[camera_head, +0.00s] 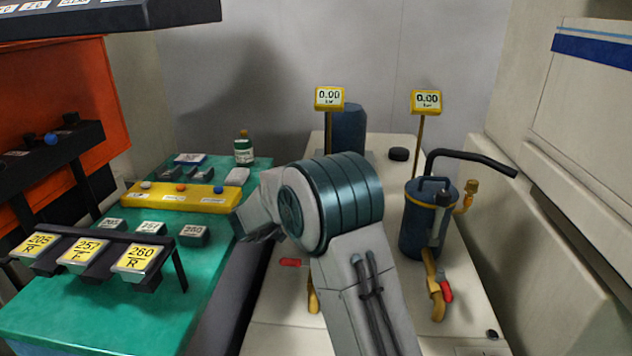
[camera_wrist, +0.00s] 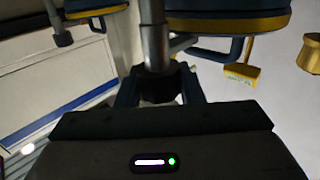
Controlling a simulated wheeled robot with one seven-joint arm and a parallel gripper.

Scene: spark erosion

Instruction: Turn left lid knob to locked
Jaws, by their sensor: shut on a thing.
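My gripper (camera_wrist: 157,88) is shut on a dark knob (camera_wrist: 156,90) below a grey post in the wrist view. I take this for the left lid knob; its pointer and any lock marks cannot be made out. Blue vessel parts with yellow rims (camera_wrist: 240,22) lie beyond it. In the head view my arm covers the left vessel, its lid knob and my fingertips. Only a red valve handle (camera_head: 291,262) and brass pipe (camera_head: 313,297) show beside the arm. The left gauge (camera_head: 329,98) reads 0.00.
The right blue vessel (camera_head: 424,232), with a black bent pipe (camera_head: 475,158), stands close right of my arm. Its gauge (camera_head: 427,101) reads 0.00. A green bench (camera_head: 90,315) with a yellow button panel (camera_head: 180,197) and a bottle (camera_head: 243,149) is left. A pale cabinet (camera_head: 590,110) borders the right.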

